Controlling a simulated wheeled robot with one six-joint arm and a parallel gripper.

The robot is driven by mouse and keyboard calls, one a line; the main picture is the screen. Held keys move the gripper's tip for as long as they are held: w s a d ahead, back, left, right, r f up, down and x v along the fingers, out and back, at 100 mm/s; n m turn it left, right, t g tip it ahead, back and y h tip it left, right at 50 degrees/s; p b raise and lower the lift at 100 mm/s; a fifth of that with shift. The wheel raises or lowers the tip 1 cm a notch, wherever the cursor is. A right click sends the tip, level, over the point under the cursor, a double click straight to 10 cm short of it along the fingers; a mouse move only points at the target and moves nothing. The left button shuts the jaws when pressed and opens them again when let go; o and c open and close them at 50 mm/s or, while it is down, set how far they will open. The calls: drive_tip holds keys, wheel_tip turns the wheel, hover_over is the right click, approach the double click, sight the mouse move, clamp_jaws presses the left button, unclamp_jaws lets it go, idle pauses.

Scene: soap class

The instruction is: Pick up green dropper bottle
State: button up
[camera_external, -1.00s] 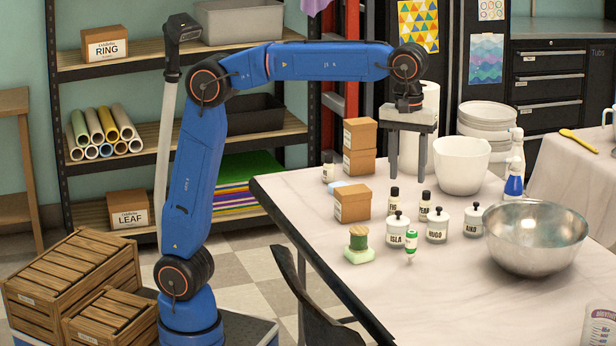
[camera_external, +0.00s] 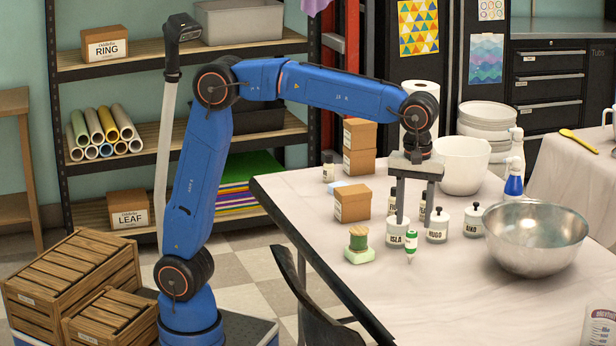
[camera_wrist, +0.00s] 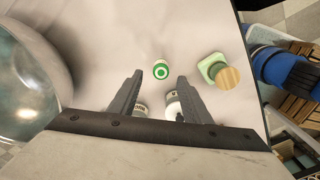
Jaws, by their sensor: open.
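The green dropper bottle (camera_external: 410,241) is a small upright bottle, white and green, on the white table in front of the jar marked ISLA. From above in the wrist view, it is a round white and green top (camera_wrist: 161,70), just beyond and between the fingertips. My gripper (camera_external: 418,215) points down above the table and the jars, with its fingers apart and nothing between them. In the wrist view, my gripper (camera_wrist: 158,80) shows both fingers spread on either side of the bottle's line, with a gap to the bottle.
White jars marked ISLA (camera_external: 396,234), HUGO (camera_external: 437,231) and AIKO (camera_external: 473,224) stand close behind the bottle. A steel bowl (camera_external: 535,238) is to the right.

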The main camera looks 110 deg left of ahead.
sight(412, 232)
drive_tip(key=shift+d+f, duration=0.15)
drive_tip(key=shift+f, duration=2.8)
clamp_jaws()
